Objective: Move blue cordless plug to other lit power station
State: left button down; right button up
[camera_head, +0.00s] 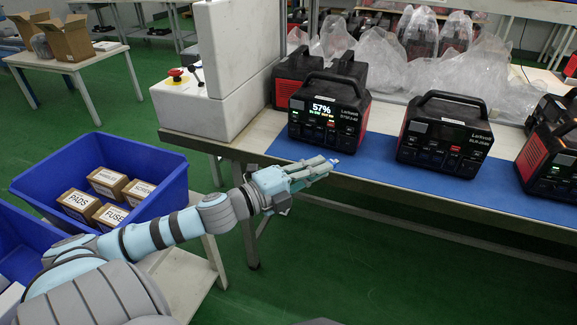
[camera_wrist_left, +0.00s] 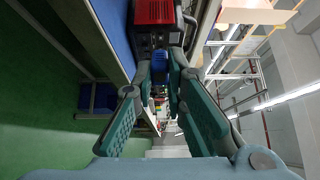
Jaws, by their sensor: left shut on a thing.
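My left gripper (camera_head: 322,167) reaches in from the left and is shut on the blue cordless plug (camera_head: 335,161), of which only a small tip shows. In the left wrist view the plug (camera_wrist_left: 159,68) is a blue piece between the fingers of my left gripper (camera_wrist_left: 160,85). The gripper is just in front of a red and black power station (camera_head: 324,112) whose display is lit and reads 57%. I cannot tell whether the plug touches it. A middle station (camera_head: 445,140) shows a dark display. A right station (camera_head: 552,160) shows a small green glow. My right gripper is out of view.
The stations stand on a blue mat (camera_head: 385,167) along the table's front edge. A white machine with a red button (camera_head: 176,73) stands left of them. Plastic-wrapped units (camera_head: 405,60) are behind. A blue crate with small boxes (camera_head: 150,165) is at the left.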

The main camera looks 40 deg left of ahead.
pick_arm(q)
jog(key=shift+w+a+f+n+y, duration=0.65)
jog(key=shift+w+a+n+y, duration=0.5)
jog(key=shift+w+a+y, duration=0.7)
jog(key=shift+w+a+f+n+y, duration=0.6)
jog(key=shift+w+a+n+y, duration=0.8)
jog(key=shift+a, duration=0.85)
jog(key=shift+w+a+f+n+y, duration=0.75)
jog(key=shift+w+a+y, duration=0.65)
jog(key=shift+a+y, duration=0.55)
jog(key=shift+r, duration=0.1)
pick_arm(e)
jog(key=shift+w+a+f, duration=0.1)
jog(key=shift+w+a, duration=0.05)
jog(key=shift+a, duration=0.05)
pick_arm(q)
jog(key=shift+s+r, duration=0.1)
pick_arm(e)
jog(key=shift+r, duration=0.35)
pick_arm(q)
jog(key=shift+p, duration=0.35)
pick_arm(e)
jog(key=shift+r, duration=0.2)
